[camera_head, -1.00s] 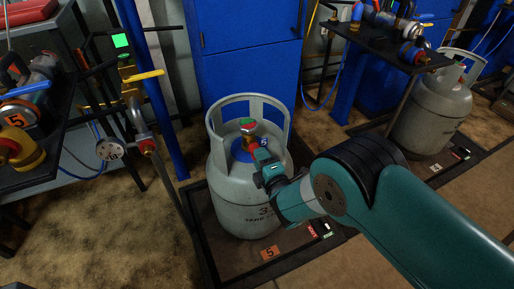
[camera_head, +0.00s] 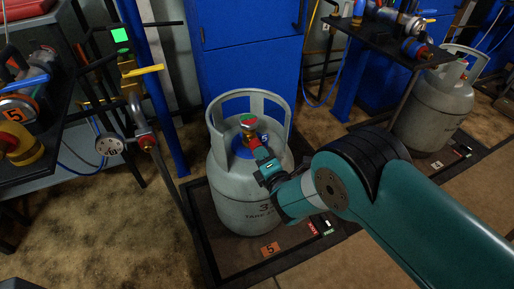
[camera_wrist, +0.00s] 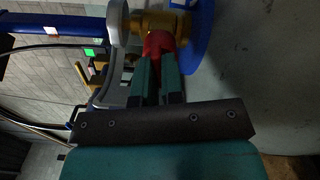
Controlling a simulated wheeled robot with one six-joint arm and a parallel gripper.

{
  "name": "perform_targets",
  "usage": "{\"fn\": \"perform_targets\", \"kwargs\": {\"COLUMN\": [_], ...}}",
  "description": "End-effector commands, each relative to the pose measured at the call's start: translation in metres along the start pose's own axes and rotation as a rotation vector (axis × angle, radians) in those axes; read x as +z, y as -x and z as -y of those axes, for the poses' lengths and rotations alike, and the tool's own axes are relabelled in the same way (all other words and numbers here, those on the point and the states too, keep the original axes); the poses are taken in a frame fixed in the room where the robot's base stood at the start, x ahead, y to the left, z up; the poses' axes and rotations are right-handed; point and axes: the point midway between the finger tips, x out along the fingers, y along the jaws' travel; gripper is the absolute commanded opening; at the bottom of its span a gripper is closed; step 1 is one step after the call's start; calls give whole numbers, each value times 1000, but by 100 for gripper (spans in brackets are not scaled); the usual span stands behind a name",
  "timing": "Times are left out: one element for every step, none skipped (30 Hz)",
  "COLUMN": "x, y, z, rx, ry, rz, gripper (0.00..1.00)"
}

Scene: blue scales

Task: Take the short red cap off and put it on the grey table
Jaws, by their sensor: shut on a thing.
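A grey gas cylinder (camera_head: 238,205) stands upright in front of a blue cabinet. A brass valve (camera_head: 248,132) with a red and green top sits inside its collar. The short red cap (camera_wrist: 158,42) is at the side outlet of the valve (camera_wrist: 165,22). My gripper (camera_wrist: 158,68) has both fingers closed on the red cap, which still meets the brass body. In the head view my gripper (camera_head: 262,156) reaches in from the right, and its fingers mostly hide the cap. A grey surface (camera_head: 85,162), perhaps the grey table, shows at the left under a dark tray.
The dark tray (camera_head: 62,128) at the left holds valves and fittings. A blue post (camera_head: 160,110) and a hose stand with a yellow handle (camera_head: 146,70) rise between it and the cylinder. A dark shelf (camera_head: 385,42) and second cylinder (camera_head: 430,120) are at the right.

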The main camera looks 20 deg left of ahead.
Motion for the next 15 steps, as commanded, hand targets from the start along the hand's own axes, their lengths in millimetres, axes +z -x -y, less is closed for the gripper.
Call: {"fn": "perform_targets", "kwargs": {"x": [0,0,0,0,0,0,0,0,0,0,0,0,0,0,0], "y": [0,0,0,0,0,0,0,0,0,0,0,0,1,1,1], "z": [0,0,0,0,0,0,1,1,1,1,1,1,0,0,0], "rx": [-1,-1,-1,-1,-1,-1,-1,-1,-1,-1,-1,-1,-1,-1,-1], "ry": [-1,-1,-2,-2,0,14,35,66,117,155,191,233,258,277,294], "rz": [0,0,0,0,0,0,0,0,0,0,0,0,0,0,0], "gripper": [0,0,0,0,0,0,0,0,0,0,0,0,0,0,0]}}
